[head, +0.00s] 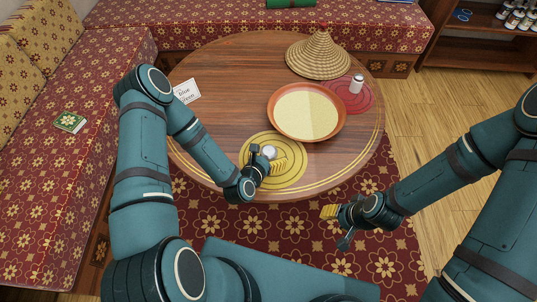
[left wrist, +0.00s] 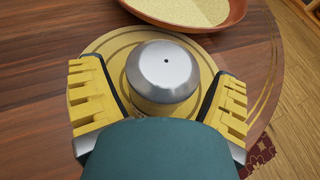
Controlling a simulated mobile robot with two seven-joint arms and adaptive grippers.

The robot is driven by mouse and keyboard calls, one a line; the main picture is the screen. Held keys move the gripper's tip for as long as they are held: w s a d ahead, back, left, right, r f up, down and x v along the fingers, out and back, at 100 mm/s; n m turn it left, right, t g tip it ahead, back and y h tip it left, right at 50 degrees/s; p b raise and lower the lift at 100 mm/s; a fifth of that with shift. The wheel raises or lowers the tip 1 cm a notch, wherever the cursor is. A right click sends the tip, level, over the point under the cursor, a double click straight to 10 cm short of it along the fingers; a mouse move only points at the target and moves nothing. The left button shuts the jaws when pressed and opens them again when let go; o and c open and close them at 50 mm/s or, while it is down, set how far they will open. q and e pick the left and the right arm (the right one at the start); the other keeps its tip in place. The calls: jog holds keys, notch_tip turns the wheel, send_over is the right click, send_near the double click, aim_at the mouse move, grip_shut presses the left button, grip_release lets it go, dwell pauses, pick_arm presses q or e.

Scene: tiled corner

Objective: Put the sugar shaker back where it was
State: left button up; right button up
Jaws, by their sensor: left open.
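A shaker with a domed silver top (head: 269,152) stands on the round yellow mat (head: 290,150) at the near side of the table. In the left wrist view its silver top (left wrist: 164,72) has a small dark hole, and its body is mostly hidden beneath. My left gripper (head: 267,160) is open, with one yellow-padded finger on each side of this shaker and gaps visible between. A white shaker with a grey top (head: 356,84) stands on the round red mat (head: 366,98) at the right. My right gripper (head: 338,226) is open and empty, off the table's near right edge.
A wide orange-rimmed dish (head: 272,117) with a pale filling stands between the mats. A woven cone lid (head: 318,55) is behind it. A card (head: 187,91) with writing lies at the left. The table's left middle (head: 225,85) is clear. Patterned benches border the table.

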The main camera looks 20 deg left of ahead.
pick_arm(q)
jog(key=p+v, duration=0.2)
jog(key=v, duration=0.9)
jog(key=s+d+m+g, duration=0.2)
jog(key=m+g, duration=0.2)
jog(key=m, duration=0.6)
jog(key=s+d+m+g+h, duration=0.1)
jog(key=d+m+g, duration=0.1)
jog(key=m, duration=0.9)
jog(key=s+d+m+g, duration=0.2)
jog(key=m+g, duration=0.3)
jog(key=m, duration=0.6)
jog(key=shift+s+d+g, duration=0.2)
jog(key=shift+s+g, duration=0.1)
jog(key=shift+s, duration=0.05)
